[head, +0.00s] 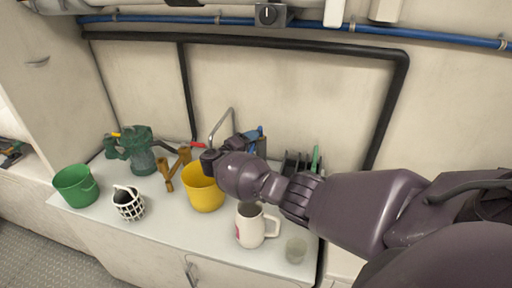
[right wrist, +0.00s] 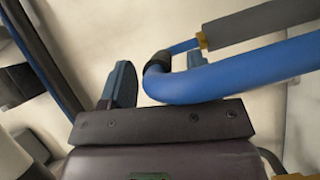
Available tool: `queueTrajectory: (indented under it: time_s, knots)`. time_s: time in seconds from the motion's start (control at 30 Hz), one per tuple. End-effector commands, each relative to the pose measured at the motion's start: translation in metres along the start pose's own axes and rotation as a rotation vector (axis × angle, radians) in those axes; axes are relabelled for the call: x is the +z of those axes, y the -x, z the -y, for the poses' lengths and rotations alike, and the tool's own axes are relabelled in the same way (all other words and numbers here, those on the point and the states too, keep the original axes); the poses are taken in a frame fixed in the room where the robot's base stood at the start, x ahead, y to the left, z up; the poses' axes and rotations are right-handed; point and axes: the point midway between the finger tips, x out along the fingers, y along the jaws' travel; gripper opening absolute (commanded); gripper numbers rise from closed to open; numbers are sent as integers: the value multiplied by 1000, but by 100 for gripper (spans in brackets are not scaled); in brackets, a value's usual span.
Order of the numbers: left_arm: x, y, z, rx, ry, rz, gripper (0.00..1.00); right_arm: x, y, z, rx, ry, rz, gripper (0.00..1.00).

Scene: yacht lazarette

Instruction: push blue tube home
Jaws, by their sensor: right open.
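A thick blue tube (right wrist: 250,75) crosses the right side of the right wrist view and bends at its left end. A black collar and a thinner blue length lead to a brass fitting and a grey sleeve. My right gripper (right wrist: 158,75) is open, its dark blue fingers apart; the bend hides part of the right finger. I cannot tell whether they touch. In the head view my right gripper (head: 253,138) is near the wall behind the yellow bucket, mostly hidden by my wrist. Blue shows there, but I cannot separate tube from fingers. My left gripper is out of view.
The white counter holds a yellow bucket (head: 205,190), a white mug (head: 250,226), a clear cup (head: 296,250), a green bucket (head: 75,186) and a white lattice cup (head: 129,204). A green pump-like object (head: 141,152) stands at the back left. Black pipe (head: 250,41) runs along the wall.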

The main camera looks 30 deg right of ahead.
Motion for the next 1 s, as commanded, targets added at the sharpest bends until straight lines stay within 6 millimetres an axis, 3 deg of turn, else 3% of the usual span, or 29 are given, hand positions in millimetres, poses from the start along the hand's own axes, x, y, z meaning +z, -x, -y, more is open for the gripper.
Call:
queueTrajectory:
  time_s: [0.07,0.4,0.77,1.0]
  knots:
    - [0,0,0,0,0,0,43,0,0,0,0,0,0,53]
    - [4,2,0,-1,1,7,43,0,0,0,0,0,0,1]
    - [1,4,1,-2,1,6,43,-2,1,-7,0,-2,0,0]
    - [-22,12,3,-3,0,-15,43,-10,3,-47,-1,-8,-1,0]
